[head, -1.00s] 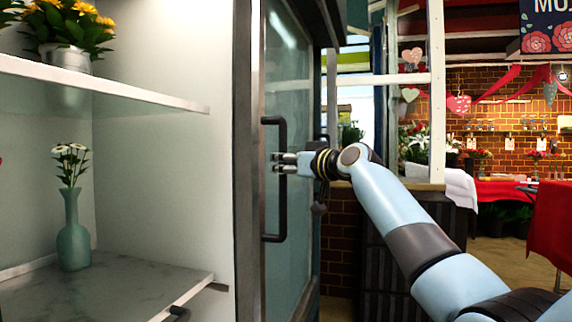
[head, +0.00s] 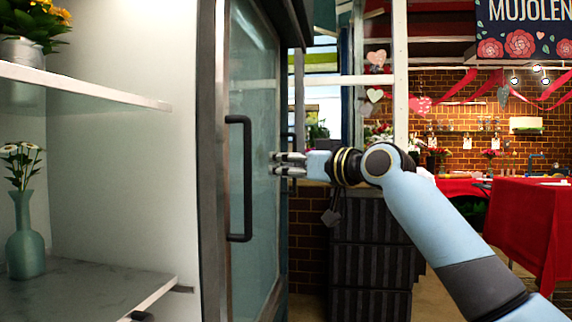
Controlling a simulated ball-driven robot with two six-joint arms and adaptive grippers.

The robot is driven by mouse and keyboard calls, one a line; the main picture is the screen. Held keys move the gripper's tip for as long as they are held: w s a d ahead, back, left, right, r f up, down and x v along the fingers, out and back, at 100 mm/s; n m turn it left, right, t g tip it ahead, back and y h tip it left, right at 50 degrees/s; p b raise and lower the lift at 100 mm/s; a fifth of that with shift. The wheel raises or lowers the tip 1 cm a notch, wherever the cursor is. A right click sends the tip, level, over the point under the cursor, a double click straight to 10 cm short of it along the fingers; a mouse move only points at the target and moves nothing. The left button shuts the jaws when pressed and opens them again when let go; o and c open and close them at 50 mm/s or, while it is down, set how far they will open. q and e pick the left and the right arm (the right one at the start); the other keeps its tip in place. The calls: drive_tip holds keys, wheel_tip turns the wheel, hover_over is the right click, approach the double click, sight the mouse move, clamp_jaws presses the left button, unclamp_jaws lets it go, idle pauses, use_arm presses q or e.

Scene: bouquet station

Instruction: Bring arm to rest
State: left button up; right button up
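My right arm (head: 430,215) reaches in from the lower right. Its gripper (head: 273,163) points left, with two silver fingers apart and nothing between them. The fingertips are a little right of the black door handle (head: 246,180) and apart from it in the picture. My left gripper is not in view.
The glass cabinet door (head: 262,110) stands open beside white shelves. A green vase (head: 25,245) with white flowers is on the lower shelf, and a potted yellow-flowered plant (head: 35,25) is on the upper shelf. A red-covered table (head: 525,225) stands at the right.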

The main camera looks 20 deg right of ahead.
idle(0.4)
drive_tip(key=s+d+f+m+g+h, duration=0.1)
drive_tip(key=s+f+g, duration=0.1)
drive_tip(key=f, duration=1.2)
drive_tip(key=s+f+m+g+h, duration=0.2)
drive_tip(key=s+f, duration=0.1)
drive_tip(key=f, duration=1.2)
drive_tip(key=s+d+f+m+g+h, duration=0.1)
drive_tip(key=s+f+g, duration=0.1)
drive_tip(key=s+f, duration=0.65)
drive_tip(key=s+d+f+g+h, duration=0.15)
drive_tip(key=s+f, duration=0.35)
drive_tip(key=f, duration=0.7)
drive_tip(key=s+d+f+m+g, duration=0.1)
drive_tip(key=s+f+g, duration=0.2)
drive_tip(key=s+f, duration=0.5)
drive_tip(key=s+f+g, duration=0.2)
drive_tip(key=s+f, duration=0.4)
drive_tip(key=s, duration=0.7)
drive_tip(key=s+f+g+h, duration=0.1)
drive_tip(key=s+f, duration=0.6)
drive_tip(key=s, duration=0.6)
drive_tip(key=s+f+n+g+h, duration=0.1)
drive_tip(key=s+f, duration=0.5)
drive_tip(key=s, duration=0.7)
drive_tip(key=shift+s+d+f+g, duration=0.2)
drive_tip(key=shift+d+g, duration=0.2)
drive_tip(key=shift+g, duration=0.45)
